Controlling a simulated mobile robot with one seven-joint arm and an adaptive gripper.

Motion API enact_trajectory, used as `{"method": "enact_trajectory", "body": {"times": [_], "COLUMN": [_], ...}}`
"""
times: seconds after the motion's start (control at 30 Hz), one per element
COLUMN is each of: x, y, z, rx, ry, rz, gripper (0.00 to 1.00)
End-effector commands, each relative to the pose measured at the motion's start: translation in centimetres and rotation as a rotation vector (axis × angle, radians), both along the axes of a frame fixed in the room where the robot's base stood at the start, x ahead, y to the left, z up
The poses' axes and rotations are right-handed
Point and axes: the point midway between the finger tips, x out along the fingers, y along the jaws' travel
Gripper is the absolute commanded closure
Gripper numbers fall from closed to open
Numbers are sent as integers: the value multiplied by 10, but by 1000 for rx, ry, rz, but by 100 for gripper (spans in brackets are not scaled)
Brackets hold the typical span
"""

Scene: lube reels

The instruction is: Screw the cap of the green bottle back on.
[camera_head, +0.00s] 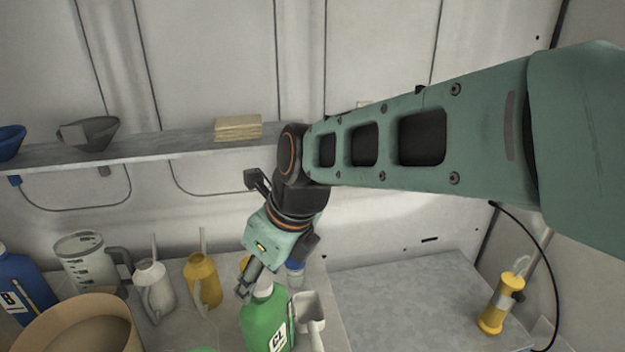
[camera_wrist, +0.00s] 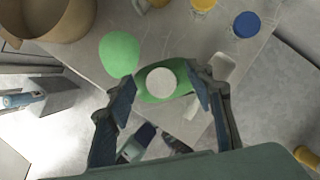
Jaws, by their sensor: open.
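The green bottle (camera_head: 262,328) stands upright at the front of the bench in the head view, with a label on its side. A round white cap (camera_wrist: 160,82) shows over the top of the green bottle (camera_wrist: 181,91) in the wrist view. I cannot tell whether the cap is seated or only resting there. My gripper (camera_head: 254,284) points down at the bottle top. In the wrist view my gripper (camera_wrist: 163,82) is open, its fingers on either side of the cap with visible gaps. Its fingers partly hide the bottle top in the head view.
A green rounded object (camera_wrist: 120,54) lies left of the bottle. A white scoop-like container (camera_head: 308,318) stands close on its right, and a blue-capped container (camera_head: 295,268) behind. Yellow (camera_head: 203,282) and white (camera_head: 153,288) oil cans stand left. The right grey bench (camera_head: 405,300) is mostly clear.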

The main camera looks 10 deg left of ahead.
Motion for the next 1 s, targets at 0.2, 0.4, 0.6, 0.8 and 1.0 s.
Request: {"method": "enact_trajectory", "body": {"times": [0.2,0.4,0.6,0.8,1.0], "x": [0,0,0,0,0], "y": [0,0,0,0,0], "z": [0,0,0,0,0], "rx": [-1,-1,-1,-1,-1], "ry": [0,0,0,0,0], "rz": [0,0,0,0,0], "gripper": [52,74,95,52,51]}}
